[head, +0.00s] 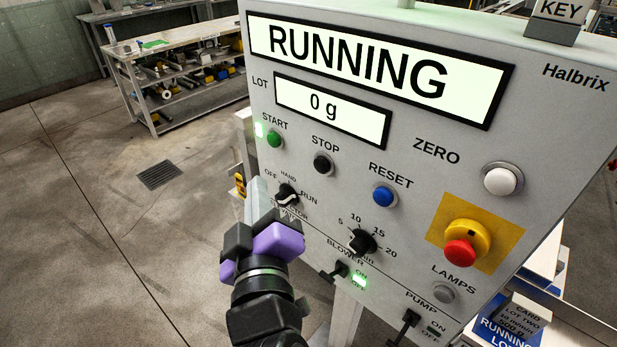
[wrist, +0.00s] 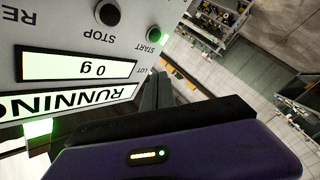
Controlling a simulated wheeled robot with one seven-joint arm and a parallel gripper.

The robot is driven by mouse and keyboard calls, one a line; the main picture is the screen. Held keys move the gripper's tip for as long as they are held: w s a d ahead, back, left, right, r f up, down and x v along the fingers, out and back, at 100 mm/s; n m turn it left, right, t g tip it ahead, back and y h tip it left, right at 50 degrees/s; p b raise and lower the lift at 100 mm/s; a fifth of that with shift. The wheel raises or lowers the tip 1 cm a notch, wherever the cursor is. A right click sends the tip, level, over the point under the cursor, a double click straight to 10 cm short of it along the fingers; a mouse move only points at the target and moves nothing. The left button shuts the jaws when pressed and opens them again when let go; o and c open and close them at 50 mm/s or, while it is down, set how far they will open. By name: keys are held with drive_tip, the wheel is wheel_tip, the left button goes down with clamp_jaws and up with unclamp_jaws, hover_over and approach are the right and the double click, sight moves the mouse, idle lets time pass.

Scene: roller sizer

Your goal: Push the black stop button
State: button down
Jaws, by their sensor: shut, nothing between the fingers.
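The black STOP button (head: 322,164) is on the sloped grey panel (head: 420,190), between the green START button (head: 274,139) and the blue RESET button (head: 384,196). My gripper (head: 270,238), purple and black, is in front of the lower left of the panel, below and left of the STOP button. In the wrist view the panel is upside down, and my gripper's fingers (wrist: 157,80) are shut and empty. They point toward the panel's START side, with the STOP button (wrist: 107,13) at the top, left of them. I cannot tell how far the fingertips are from the panel.
The display (head: 370,65) reads RUNNING. A selector knob (head: 287,195) is close to my gripper. A timer knob (head: 362,242), white ZERO button (head: 500,181) and red emergency stop (head: 461,252) are also on the panel. Open floor lies left; a workbench (head: 170,45) stands behind.

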sight(322, 165)
drive_tip(key=shift+d+f+g+h, duration=0.2)
drive_tip(key=shift+d+f+h, duration=0.25)
drive_tip(key=shift+f, duration=0.35)
drive_tip(key=shift+d+f+g+h, duration=0.2)
drive_tip(key=shift+d+f+h, duration=0.2)
drive_tip(key=shift+f, duration=0.35)
drive_tip(key=w+d+p, duration=0.2)
drive_tip(key=w+d, duration=0.3)
drive_tip(key=w, duration=0.2)
drive_tip(key=shift+d, duration=0.25)
drive_tip(key=shift+w+d, duration=0.1)
idle(1.1)
drive_tip(key=shift+w+d+p, duration=0.15)
drive_tip(key=shift+w+p, duration=0.05)
drive_tip(key=shift+p, duration=0.2)
